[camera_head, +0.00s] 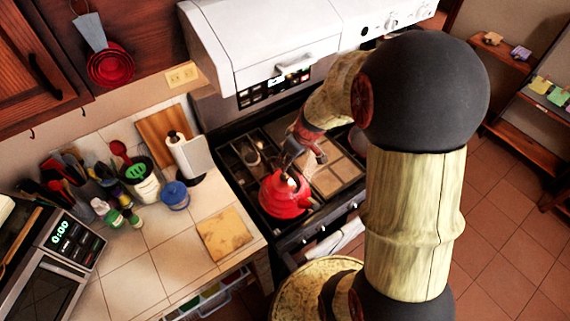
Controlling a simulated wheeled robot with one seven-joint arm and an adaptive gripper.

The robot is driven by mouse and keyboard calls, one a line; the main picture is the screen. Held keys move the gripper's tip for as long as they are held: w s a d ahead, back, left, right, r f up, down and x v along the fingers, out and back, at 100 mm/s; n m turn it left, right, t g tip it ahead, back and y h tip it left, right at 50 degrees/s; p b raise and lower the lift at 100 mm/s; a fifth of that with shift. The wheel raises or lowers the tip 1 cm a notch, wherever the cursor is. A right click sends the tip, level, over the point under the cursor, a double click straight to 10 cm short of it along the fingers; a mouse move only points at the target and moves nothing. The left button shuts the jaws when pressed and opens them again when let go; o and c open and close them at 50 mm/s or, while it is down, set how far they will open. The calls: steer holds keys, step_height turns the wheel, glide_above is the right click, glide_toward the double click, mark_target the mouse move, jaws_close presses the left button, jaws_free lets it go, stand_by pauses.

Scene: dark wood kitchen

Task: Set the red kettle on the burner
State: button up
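The red kettle (281,199) is over the front left part of the stove top (247,212), upright as far as I can see. I cannot tell whether its base rests on the burner grate or is slightly above it. My gripper (289,169) is at the top of the kettle, by its handle. The fingers are small and dark here, so I cannot tell whether they are closed on the handle. The burner under the kettle is mostly hidden by it. My arm covers the right side of the stove.
A tiled counter to the left holds a wooden board (223,234), a blue pot (175,195), a paper towel roll (191,157) and utensil holders. A microwave (51,262) stands at the lower left. A white hood (262,38) overhangs the stove's back. Open floor lies right.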

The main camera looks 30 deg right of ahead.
steer(key=v, duration=0.4)
steer(key=shift+s+r, duration=0.1)
steer(key=shift+r, duration=0.25)
steer(key=s+a+r, duration=0.4)
steer(key=a+r, duration=0.4)
steer(key=r, duration=0.2)
steer(key=s+a+r+m, duration=0.1)
steer(key=s+a+r, duration=0.2)
steer(key=s, duration=0.3)
steer(key=s+a+r+m+t, duration=0.1)
steer(key=s+a+r, duration=0.3)
steer(key=s+r, duration=0.1)
steer(key=shift+s+r+t+h, duration=0.3)
steer(key=shift+s+h, duration=0.1)
steer(key=shift+s, duration=0.2)
steer(key=shift+f, duration=0.1)
step_height(320, 180, down, 21)
steer(key=b, duration=2.1)
